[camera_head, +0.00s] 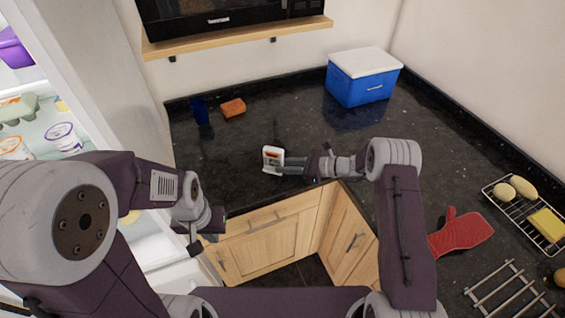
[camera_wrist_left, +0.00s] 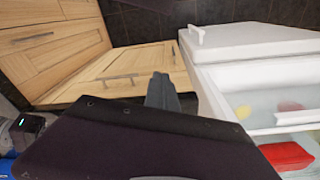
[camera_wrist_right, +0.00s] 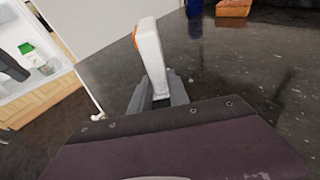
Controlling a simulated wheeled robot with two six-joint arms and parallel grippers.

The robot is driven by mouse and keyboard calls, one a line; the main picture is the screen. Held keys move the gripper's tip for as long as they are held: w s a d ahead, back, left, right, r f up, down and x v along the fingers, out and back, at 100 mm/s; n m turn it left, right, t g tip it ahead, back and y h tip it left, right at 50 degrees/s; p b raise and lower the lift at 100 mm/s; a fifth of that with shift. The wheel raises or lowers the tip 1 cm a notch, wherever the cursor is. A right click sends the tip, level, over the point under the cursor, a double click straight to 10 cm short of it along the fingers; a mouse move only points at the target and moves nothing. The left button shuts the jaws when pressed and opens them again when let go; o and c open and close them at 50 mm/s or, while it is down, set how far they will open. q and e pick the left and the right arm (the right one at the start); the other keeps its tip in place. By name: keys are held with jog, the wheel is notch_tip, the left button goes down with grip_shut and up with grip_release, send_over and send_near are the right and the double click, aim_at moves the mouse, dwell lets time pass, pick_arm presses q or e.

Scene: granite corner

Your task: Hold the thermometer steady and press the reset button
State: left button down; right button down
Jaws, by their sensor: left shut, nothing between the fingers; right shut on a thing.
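The thermometer (camera_head: 272,154) is a small white upright device with a display face, standing at the front part of the dark counter in the head view. My right gripper (camera_head: 283,167) is shut on it from the right. In the right wrist view the thermometer (camera_wrist_right: 150,55) shows edge-on, white with an orange edge, between the fingers (camera_wrist_right: 158,94). My left gripper (camera_head: 194,247) is low at the left, in front of the cabinets and apart from the thermometer. In the left wrist view its fingers (camera_wrist_left: 162,92) are together and empty. I cannot make out the reset button.
A blue cup (camera_head: 201,111) and orange sponge (camera_head: 233,108) stand at the back left of the counter. A blue cooler (camera_head: 364,88) is at the back right. A red mitt (camera_head: 461,232) and a wire rack (camera_head: 508,205) lie right. The open fridge (camera_head: 75,105) is left.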

dwell(0.4)
pick_arm(q)
jog(key=s+a+f+m+g+y, duration=0.25)
jog(key=s+m+g, duration=0.2)
jog(key=m, duration=0.25)
jog(key=w+a+m+y, duration=0.1)
jog(key=a+m+y, duration=0.3)
jog(key=m+y, duration=0.5)
jog(key=w+d+r+m+t+y, duration=0.1)
jog(key=w+d+m+t, duration=0.1)
jog(key=w+m+t, duration=0.2)
jog(key=w+d+r+m+t+y, duration=0.1)
jog(key=w+d+m+t, duration=0.1)
jog(key=w+m+t, duration=0.2)
jog(key=w+d+r+m+t+y, duration=0.2)
jog(key=w+m+t, duration=0.3)
jog(key=m, duration=0.3)
jog(key=shift+w+m, duration=0.35)
jog(key=shift+m, duration=0.05)
jog(key=w+d+m+t+h, duration=0.3)
jog(key=d+m+t+h, duration=0.3)
jog(key=d+m+t, duration=0.3)
jog(key=d, duration=0.3)
jog(key=shift+w+f+m, duration=0.2)
jog(key=shift+f+m, duration=0.2)
jog(key=shift+w, duration=0.1)
